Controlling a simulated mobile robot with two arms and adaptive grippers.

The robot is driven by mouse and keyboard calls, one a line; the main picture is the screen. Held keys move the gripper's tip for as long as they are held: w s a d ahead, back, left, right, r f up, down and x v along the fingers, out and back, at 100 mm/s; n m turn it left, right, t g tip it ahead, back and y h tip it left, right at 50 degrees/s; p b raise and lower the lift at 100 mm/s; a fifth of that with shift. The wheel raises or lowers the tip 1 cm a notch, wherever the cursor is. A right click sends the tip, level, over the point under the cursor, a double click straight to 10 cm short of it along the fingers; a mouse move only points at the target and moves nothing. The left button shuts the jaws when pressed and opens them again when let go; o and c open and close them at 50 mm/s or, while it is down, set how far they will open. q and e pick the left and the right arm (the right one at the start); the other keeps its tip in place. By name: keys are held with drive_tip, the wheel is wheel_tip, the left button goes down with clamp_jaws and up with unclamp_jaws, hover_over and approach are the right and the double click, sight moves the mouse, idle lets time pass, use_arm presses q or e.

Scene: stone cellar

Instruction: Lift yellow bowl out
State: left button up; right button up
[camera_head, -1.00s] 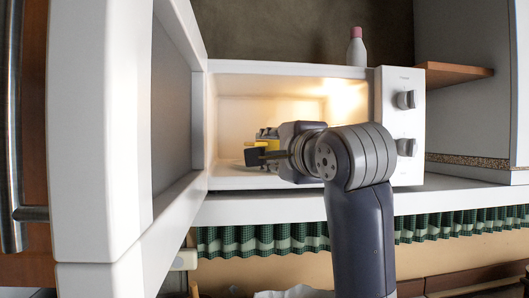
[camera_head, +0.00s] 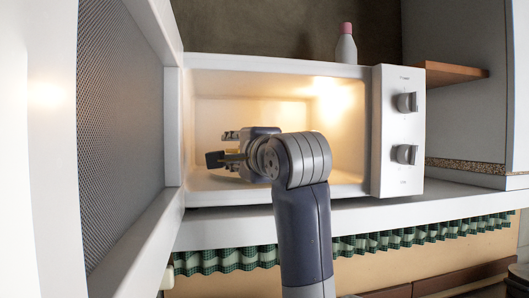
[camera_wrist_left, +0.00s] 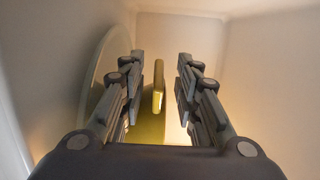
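The yellow bowl (camera_wrist_left: 158,88) is inside the open, lit microwave (camera_head: 398,170). In the left wrist view its upright rim stands between my two fingers, with a gap on each side; its lower part is partly hidden by my gripper. In the head view only a small yellowish bit shows between the fingers. My left gripper (camera_head: 222,148) reaches into the microwave cavity. It also shows in the left wrist view (camera_wrist_left: 160,72), fingers apart. A round, pale plate-like disc (camera_wrist_left: 98,75) lies left of the bowl there. My right gripper is not in view.
The microwave door (camera_head: 125,125) stands open at the left. A white bottle with a pink cap (camera_head: 346,46) stands behind the microwave. A wooden shelf (camera_head: 455,74) is at the right. A green checked curtain (camera_head: 400,240) hangs below the counter. The right of the cavity looks empty.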

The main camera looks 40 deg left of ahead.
use_arm(q)
drive_tip(key=shift+w+a, duration=0.2)
drive_tip(key=shift+a, duration=0.25)
drive_tip(key=p+x, duration=0.2)
drive_tip(key=x, duration=0.1)
drive_tip(key=p+x, duration=0.1)
drive_tip(key=shift+w+a+r, duration=0.2)
drive_tip(key=shift+r, duration=0.05)
drive_tip(key=shift+w+a+f, duration=0.15)
drive_tip(key=shift+w+a, duration=0.05)
drive_tip(key=shift+a, duration=0.2)
drive_tip(key=shift+d, duration=0.2)
drive_tip(key=shift+c, duration=0.2)
clamp_jaws()
